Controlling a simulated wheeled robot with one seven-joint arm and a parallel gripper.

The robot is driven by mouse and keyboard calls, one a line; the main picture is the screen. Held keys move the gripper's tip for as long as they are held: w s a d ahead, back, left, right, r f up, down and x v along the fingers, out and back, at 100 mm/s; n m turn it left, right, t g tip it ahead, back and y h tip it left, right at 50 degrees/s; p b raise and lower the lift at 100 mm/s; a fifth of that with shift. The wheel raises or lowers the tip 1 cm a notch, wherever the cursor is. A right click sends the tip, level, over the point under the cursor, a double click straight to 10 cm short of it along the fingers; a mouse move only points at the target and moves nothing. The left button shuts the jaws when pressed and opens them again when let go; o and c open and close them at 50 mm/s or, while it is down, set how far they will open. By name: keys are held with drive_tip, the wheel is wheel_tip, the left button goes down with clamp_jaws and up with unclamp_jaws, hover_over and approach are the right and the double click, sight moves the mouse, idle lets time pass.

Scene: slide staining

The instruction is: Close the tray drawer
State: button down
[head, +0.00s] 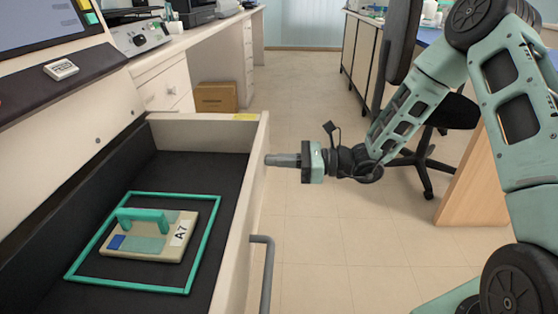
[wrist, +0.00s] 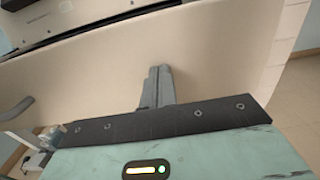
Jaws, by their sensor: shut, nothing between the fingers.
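The tray drawer (head: 238,243) is pulled open in the lower left of the head view. Inside it a tray labelled A7 (head: 150,249) with a green handle lies within a green outline on the dark drawer floor. A grey bar handle (head: 266,272) is on the drawer's outer front. My gripper (head: 270,160) is shut and empty. Its fingertips point at the outer face of the drawer front, near its far end. In the wrist view the shut fingers (wrist: 160,72) are against or very close to the pale front panel (wrist: 215,50); I cannot tell if they touch.
The machine body (head: 70,130) with a screen stands at the left. A cardboard box (head: 215,97) sits on the floor beyond. A black office chair (head: 435,120) and a wooden panel (head: 487,170) are behind my arm. The tiled floor (head: 320,235) right of the drawer is clear.

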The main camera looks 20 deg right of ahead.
sight(185, 170)
drive_tip(key=p+x, duration=0.2)
drive_tip(key=x, duration=2)
drive_tip(key=shift+w+a, duration=0.15)
drive_tip(key=shift+a, duration=0.15)
drive_tip(key=shift+w+a+r, duration=0.1)
drive_tip(key=shift+a+r, duration=0.05)
drive_tip(key=shift+a, duration=0.1)
drive_tip(key=shift+r, duration=0.1)
